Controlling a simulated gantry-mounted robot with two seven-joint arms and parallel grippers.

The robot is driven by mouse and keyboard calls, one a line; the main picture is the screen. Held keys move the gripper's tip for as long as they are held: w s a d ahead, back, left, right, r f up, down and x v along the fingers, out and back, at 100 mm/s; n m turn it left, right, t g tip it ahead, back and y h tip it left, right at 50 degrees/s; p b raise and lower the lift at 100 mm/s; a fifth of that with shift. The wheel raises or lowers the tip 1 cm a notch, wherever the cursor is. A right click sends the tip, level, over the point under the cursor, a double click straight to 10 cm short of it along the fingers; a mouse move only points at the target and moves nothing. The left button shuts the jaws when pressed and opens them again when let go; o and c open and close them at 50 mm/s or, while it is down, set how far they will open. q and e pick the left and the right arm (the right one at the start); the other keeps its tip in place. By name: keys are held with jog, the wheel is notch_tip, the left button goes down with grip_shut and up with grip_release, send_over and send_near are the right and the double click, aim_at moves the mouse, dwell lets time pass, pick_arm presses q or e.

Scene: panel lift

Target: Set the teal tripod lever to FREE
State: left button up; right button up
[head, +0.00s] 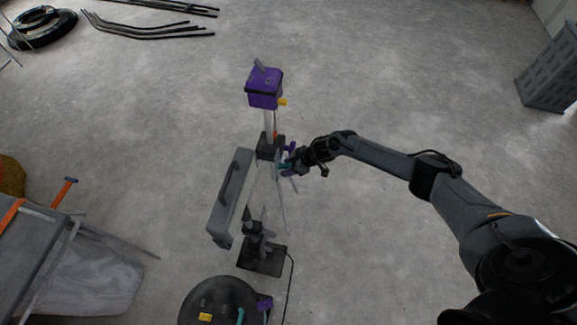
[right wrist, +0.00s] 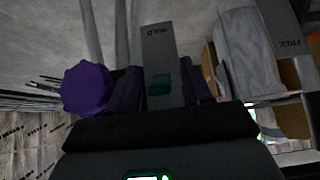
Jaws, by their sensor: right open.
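The tripod stands in the middle of the head view, with a purple box head (head: 265,88) on top and a dark collar (head: 270,145) below it. The small teal lever (head: 285,167) is at the collar's right side. In the right wrist view the teal lever (right wrist: 160,84) shows in front of a grey plate marked HOLD (right wrist: 158,42). A plate marked FREE (right wrist: 286,30) is at the upper right. My right gripper (head: 294,161) is open at the lever, its fingers either side of the teal part; contact cannot be told. My left gripper is not in view.
A purple knob (right wrist: 86,88) is left of the fingers in the wrist view. A grey panel with a handle (head: 230,198) stands left of the tripod. A black round base (head: 222,302) is at the bottom. Open floor lies to the right, with a grey crate (head: 551,72) beyond.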

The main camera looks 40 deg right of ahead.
jog(key=p+v, duration=0.3)
jog(key=v, duration=0.7)
jog(key=shift+s+r+p, duration=0.2)
jog(key=shift+p, duration=0.15)
jog(key=shift+d, duration=0.15)
